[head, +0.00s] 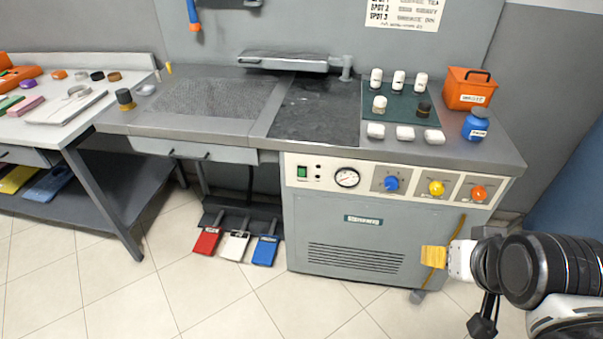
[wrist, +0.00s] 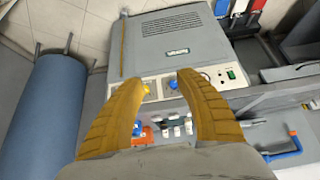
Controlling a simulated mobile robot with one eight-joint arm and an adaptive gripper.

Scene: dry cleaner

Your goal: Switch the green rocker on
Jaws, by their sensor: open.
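The green rocker (head: 302,171) sits at the left end of the white control panel, beside the round gauge. It also shows in the wrist view (wrist: 231,73), to the right of my gripper fingers. Whether it is on or off is too small to tell. My gripper (head: 434,257) is in front of the grey cabinet, low and well to the right of the rocker. In the wrist view its yellow fingers (wrist: 162,85) are apart with nothing between them.
The panel also holds a pressure gauge (head: 346,177), a blue knob (head: 391,183), a yellow knob (head: 436,188) and an orange knob (head: 478,193). Red, white and blue pedals (head: 236,244) stand on the floor left of the cabinet. Space before the panel is clear.

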